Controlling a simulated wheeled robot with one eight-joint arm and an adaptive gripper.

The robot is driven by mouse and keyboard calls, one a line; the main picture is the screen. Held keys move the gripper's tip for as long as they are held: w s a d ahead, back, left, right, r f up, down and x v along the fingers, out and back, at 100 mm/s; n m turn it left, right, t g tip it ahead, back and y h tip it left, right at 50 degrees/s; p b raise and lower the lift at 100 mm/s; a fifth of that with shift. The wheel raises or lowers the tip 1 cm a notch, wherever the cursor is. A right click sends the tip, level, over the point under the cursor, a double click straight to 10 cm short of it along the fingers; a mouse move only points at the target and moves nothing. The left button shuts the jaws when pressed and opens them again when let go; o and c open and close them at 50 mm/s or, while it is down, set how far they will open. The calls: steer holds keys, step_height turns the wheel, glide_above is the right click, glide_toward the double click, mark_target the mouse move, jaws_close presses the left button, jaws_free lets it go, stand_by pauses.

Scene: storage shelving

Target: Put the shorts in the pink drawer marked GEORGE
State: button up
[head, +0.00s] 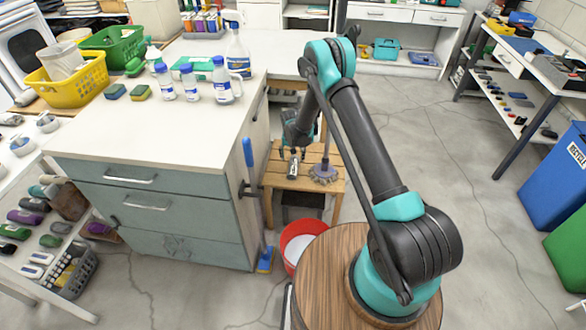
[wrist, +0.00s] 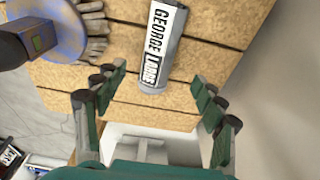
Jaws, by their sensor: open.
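My gripper (wrist: 154,82) is open, its green-and-black fingers spread above a wooden stool. Just ahead of and partly between the fingers lies a grey-white cylinder (wrist: 163,45) printed "GEORGE LARGE"; I cannot tell whether they touch it. In the head view my gripper (head: 292,153) hangs over the small wooden stool (head: 278,184). I see nothing that I can make out as shorts. No pink drawer shows; the drawers in view are grey-blue, an upper one (head: 128,172), a middle one (head: 150,205) and a lower one (head: 180,246) with a faint mark.
A round purple-grey brush-like thing (head: 324,172) with a fringe stands on the stool. A red bucket (head: 298,240) and a blue-handled broom (head: 251,170) stand nearby. Bottles (head: 221,82) and a yellow basket (head: 70,82) crowd the counter (head: 150,130).

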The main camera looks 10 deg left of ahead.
mark_target(293, 164)
steer(key=shift+d+f, duration=0.1)
steer(key=shift+f, duration=2.65)
steer(key=c, duration=1.5)
steer(key=shift+o, duration=0.2)
steer(key=shift+r, duration=0.1)
